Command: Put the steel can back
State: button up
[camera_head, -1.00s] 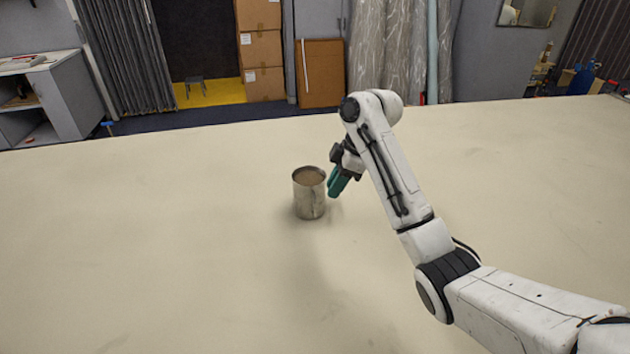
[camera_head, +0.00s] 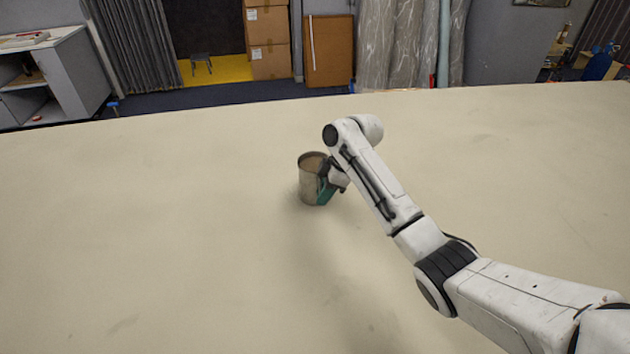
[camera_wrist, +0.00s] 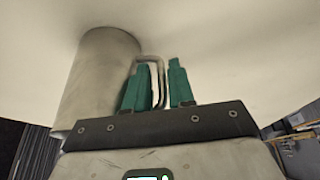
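The steel can (camera_head: 309,180) is a grey metal mug standing upright on the table, with a brownish inside. In the wrist view the can (camera_wrist: 95,80) is at the left, and its bent handle (camera_wrist: 160,80) comes out to the right. My gripper (camera_head: 328,190) is at the can's right side in the head view. In the wrist view the two green fingers of my gripper (camera_wrist: 161,82) stand either side of the handle, with narrow gaps showing. The fingers look open around the handle, not clamped on it. My gripper partly hides the can's right side in the head view.
The long pale cloth table (camera_head: 150,240) is otherwise bare, with wide free room on all sides of the can.

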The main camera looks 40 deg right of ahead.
jog(key=shift+w+a+f, duration=0.1)
jog(key=shift+f, duration=0.2)
jog(key=shift+c, duration=0.3)
grip_shut()
jog(key=shift+r, duration=0.1)
dwell(0.8)
